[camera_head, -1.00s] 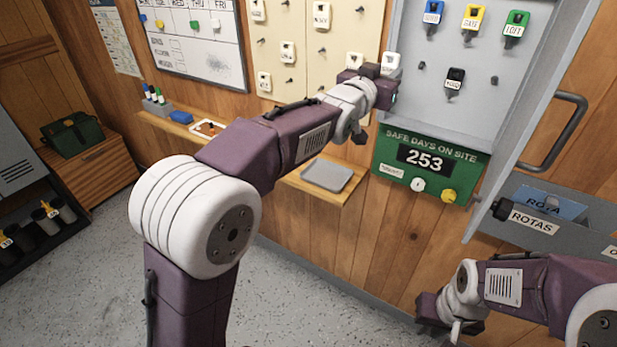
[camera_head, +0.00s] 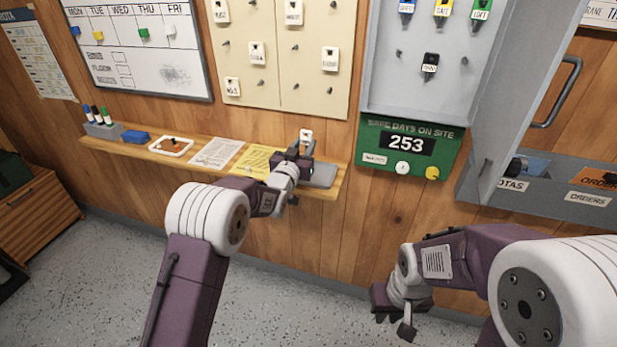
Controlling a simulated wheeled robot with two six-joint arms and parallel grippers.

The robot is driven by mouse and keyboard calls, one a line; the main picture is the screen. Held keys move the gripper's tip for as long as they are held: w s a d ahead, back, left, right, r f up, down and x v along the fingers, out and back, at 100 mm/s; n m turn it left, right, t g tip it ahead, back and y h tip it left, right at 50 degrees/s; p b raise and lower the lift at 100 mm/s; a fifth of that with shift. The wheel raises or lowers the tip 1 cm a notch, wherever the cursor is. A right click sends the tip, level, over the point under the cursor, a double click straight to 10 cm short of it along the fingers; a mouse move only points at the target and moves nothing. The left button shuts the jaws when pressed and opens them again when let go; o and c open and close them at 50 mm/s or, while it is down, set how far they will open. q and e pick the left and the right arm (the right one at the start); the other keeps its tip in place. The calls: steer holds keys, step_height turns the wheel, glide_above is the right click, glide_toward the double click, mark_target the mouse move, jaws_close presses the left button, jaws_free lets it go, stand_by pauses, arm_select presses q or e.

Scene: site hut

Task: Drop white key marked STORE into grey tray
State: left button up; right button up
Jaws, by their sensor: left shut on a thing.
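My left gripper (camera_head: 303,152) is shut on a white key (camera_head: 306,135) and holds it upright above the right end of the wooden shelf. The key's marking is too small to read. The grey tray (camera_head: 323,176) lies on the shelf just right of and below the gripper, and is partly hidden by it. The key appears to be above the tray's back left part, still in the jaws. My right gripper (camera_head: 394,318) hangs low in front of the wall, away from the shelf; its fingers are not clear enough to judge.
Several white keys hang on the cream board (camera_head: 281,90) above. An open grey cabinet (camera_head: 425,80) stands right.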

arm_select(q)
step_height(320, 180, down, 5)
steer(key=b, duration=0.2)
steer(key=shift+d+r+b, duration=0.1)
steer(key=shift+d+b, duration=0.05)
steer(key=shift+b, duration=0.2)
steer(key=shift+f+b, duration=0.3)
steer(key=shift+f, duration=0.2)
steer(key=o, duration=1.2)
steer(key=b+v, duration=0.5)
steer(key=v, duration=0.4)
steer(key=shift+r, duration=0.1)
